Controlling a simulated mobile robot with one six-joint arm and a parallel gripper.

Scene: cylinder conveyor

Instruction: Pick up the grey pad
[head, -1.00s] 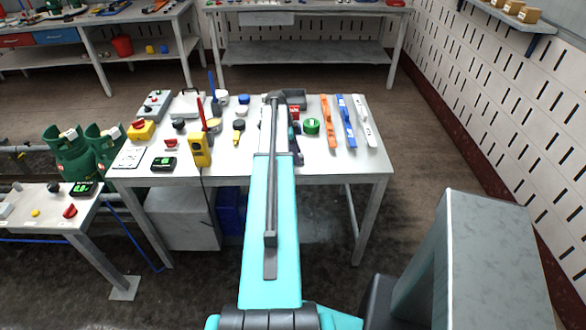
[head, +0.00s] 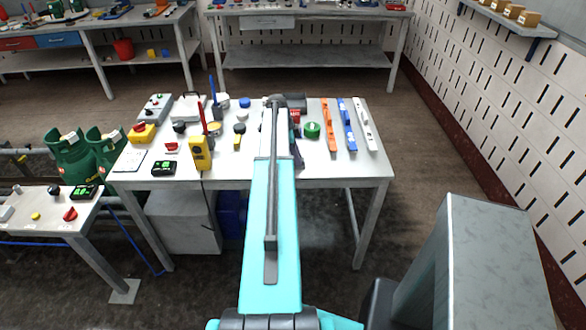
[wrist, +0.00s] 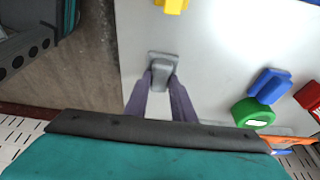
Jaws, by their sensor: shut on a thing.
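The grey pad (wrist: 162,65) shows in the wrist view as a small grey block over the white tabletop, near the table's edge. My gripper (wrist: 161,82) has its two purple-grey fingers closed on the near end of the pad. I cannot tell clearly whether the pad touches the table or is just above it. In the head view my turquoise arm reaches over the white table (head: 222,174), and my gripper and the pad are hidden or too unclear to make out there.
A green round thing (wrist: 252,113) and a blue block (wrist: 268,85) lie right of my gripper. Orange (head: 328,124), blue (head: 346,124) and white (head: 363,124) bars lie at the table's right. A yellow meter (head: 200,154) and several small parts crowd the left.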

